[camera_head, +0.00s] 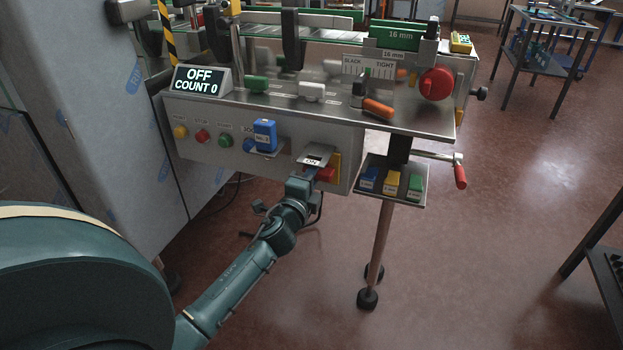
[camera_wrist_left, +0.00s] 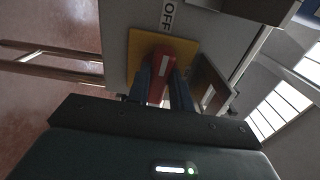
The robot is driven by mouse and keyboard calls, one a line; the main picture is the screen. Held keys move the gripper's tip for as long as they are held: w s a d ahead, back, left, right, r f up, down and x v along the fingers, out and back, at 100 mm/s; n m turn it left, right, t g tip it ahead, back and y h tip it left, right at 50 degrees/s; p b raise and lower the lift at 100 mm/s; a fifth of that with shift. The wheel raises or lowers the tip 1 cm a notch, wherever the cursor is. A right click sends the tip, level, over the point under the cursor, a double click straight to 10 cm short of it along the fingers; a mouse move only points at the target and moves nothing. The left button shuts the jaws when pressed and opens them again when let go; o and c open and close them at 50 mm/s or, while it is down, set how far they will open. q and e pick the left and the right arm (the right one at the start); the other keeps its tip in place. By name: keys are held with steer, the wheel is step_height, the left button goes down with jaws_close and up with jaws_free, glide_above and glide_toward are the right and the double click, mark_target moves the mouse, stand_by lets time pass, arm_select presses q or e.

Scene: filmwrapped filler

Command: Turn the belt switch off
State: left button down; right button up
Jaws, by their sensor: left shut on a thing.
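The belt switch has a red handle (camera_head: 326,174) on a yellow plate (camera_head: 336,163), on the front of the machine's steel panel. In the left wrist view the red handle (camera_wrist_left: 163,64) bears a white stripe, stands before the yellow plate (camera_wrist_left: 136,48), and its stripe points roughly at an OFF label (camera_wrist_left: 169,13). My left gripper (camera_head: 314,178) has its fingers on both sides of the handle and is shut on it. The fingers also show in the left wrist view (camera_wrist_left: 160,88). A display (camera_head: 199,80) reads OFF, COUNT 0. My right gripper is out of view.
A small metal hood (camera_head: 314,155) juts out above the switch. A blue padlock-like block (camera_head: 265,135) and several round buttons sit to its left. A tray (camera_head: 407,199) with coloured blocks and a red-handled crank (camera_head: 460,176) are at right. The floor in front is open.

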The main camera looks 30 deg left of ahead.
arm_select(q)
steer(key=shift+n, duration=0.3)
steer(key=c, duration=1.2)
jaws_free()
steer(key=shift+c, duration=0.2)
steer(key=v, duration=1.3)
steer(key=shift+s, duration=0.1)
